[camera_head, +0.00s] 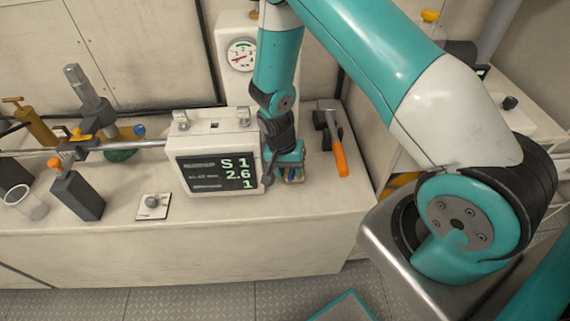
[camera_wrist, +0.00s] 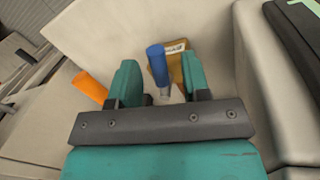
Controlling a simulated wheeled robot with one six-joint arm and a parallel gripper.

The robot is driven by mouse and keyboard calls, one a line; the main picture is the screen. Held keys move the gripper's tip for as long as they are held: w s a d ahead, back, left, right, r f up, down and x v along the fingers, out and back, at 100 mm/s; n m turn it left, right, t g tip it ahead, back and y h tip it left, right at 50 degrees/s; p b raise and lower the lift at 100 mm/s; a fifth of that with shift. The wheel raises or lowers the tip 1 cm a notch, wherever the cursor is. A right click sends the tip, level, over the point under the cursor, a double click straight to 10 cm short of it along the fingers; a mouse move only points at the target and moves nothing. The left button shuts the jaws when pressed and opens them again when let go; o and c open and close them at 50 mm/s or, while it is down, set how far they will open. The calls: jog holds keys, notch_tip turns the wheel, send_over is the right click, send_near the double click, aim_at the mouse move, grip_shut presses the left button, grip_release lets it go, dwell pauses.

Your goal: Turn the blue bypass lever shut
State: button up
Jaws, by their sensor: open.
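The blue bypass lever (camera_wrist: 157,64) shows in the wrist view as a blue grip on a pale metal stem. It appears between the two teal fingers of my gripper (camera_wrist: 159,58), which stand apart with gaps on both sides. I cannot tell how deep the lever sits between them. A brown tag or plate (camera_wrist: 178,48) with a white label is just behind it. In the head view my gripper (camera_head: 290,170) points down at the counter, right of the display box, and mostly hides the lever and its mount.
The display box (camera_head: 215,165) stands close left of my gripper. An orange-handled tool (camera_head: 340,158) lies close to its right. A glass (camera_head: 25,203), a dark block (camera_head: 78,195) and a small knob plate (camera_head: 153,205) are farther left. The counter's front strip is clear.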

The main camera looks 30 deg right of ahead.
notch_tip(320, 180, up, 20)
jog(key=b, duration=0.2)
